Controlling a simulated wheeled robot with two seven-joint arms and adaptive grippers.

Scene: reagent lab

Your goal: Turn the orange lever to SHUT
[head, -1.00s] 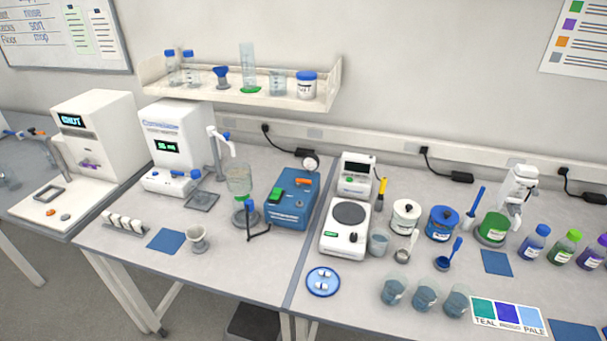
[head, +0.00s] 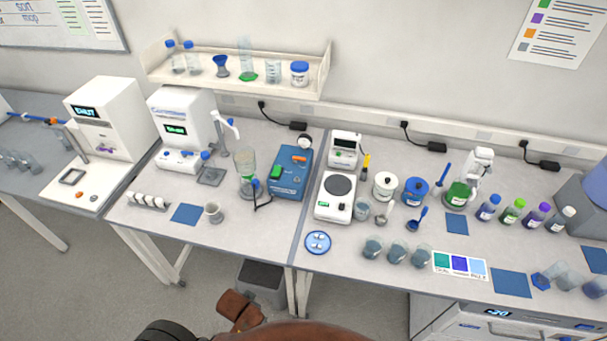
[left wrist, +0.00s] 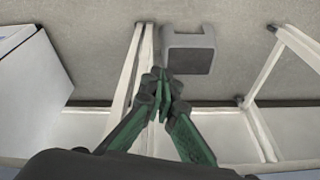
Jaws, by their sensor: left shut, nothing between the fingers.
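An orange lever-like part (head: 299,159) lies on top of the blue box unit (head: 290,177) at the middle of the bench, in the head view. Another small orange part (head: 53,121) sits on a blue pipe at the far left. I cannot tell which of them is the task's lever, and any SHUT marking is too small to read. My left gripper (left wrist: 159,98) shows in the left wrist view, with its green fingers together and empty, away from both orange parts and over the floor area. My right gripper is not in view.
A glass vessel (head: 245,165) on a stand is left of the blue unit, and a white balance (head: 334,205) is right of it. Several bottles and cups crowd the right bench. A grey bin (head: 262,281) stands below; it also shows in the left wrist view (left wrist: 188,50).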

